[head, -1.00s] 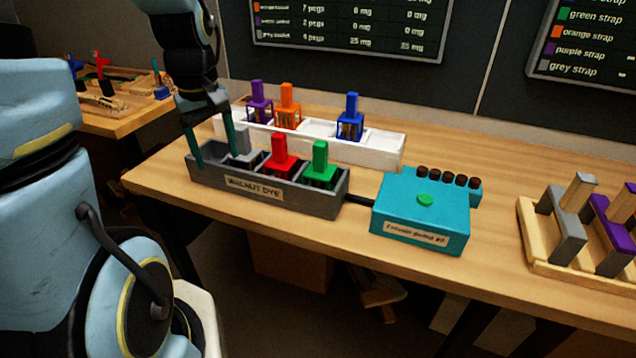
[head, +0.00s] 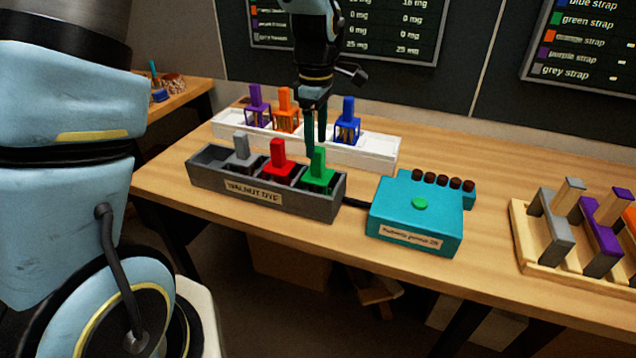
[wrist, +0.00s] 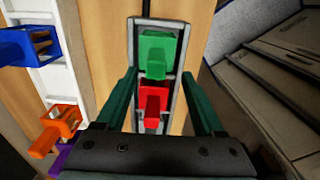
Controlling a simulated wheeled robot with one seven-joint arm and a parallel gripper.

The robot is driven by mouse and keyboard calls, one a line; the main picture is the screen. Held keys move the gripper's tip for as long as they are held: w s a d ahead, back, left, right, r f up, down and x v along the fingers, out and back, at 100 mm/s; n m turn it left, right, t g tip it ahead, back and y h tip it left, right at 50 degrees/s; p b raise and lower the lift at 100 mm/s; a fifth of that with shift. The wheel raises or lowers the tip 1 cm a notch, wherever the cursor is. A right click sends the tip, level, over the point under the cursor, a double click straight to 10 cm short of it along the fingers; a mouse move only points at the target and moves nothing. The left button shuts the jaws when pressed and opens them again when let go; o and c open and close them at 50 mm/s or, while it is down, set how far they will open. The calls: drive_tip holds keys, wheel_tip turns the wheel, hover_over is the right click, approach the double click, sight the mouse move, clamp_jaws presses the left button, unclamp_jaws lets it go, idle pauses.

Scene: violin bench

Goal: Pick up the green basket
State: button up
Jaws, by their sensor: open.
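The green basket (head: 319,172) stands in the right end of the grey tray (head: 262,205) labelled walnut dye, its green handle upright. It also shows in the wrist view (wrist: 159,52), ahead of the red basket. My gripper (head: 316,146) is open and empty, its fingers pointing down at about the green handle in the head view. In the wrist view my two green fingers (wrist: 157,84) are spread either side of the tray, with the red (wrist: 153,100) and green handles between their lines. Neither finger clearly touches the green basket. The basket's lower part is hidden by the tray wall.
In the grey tray, the red basket (head: 279,160) and a grey basket (head: 241,150) stand left of the green one. Behind is a white rack (head: 380,152) with purple, orange and blue baskets. A teal box (head: 412,225) stands to the right, then a wooden strap rack (head: 540,262).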

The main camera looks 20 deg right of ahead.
sight(318, 163)
drive_tip(key=shift+w+d+f+p, duration=0.15)
drive_tip(key=shift+f+p, duration=0.5)
drive_tip(key=shift+f, duration=1.15)
drive_tip(key=shift+d+f+p, duration=0.1)
drive_tip(key=shift+f+p, duration=0.5)
drive_tip(key=shift+f, duration=1.2)
clamp_jaws()
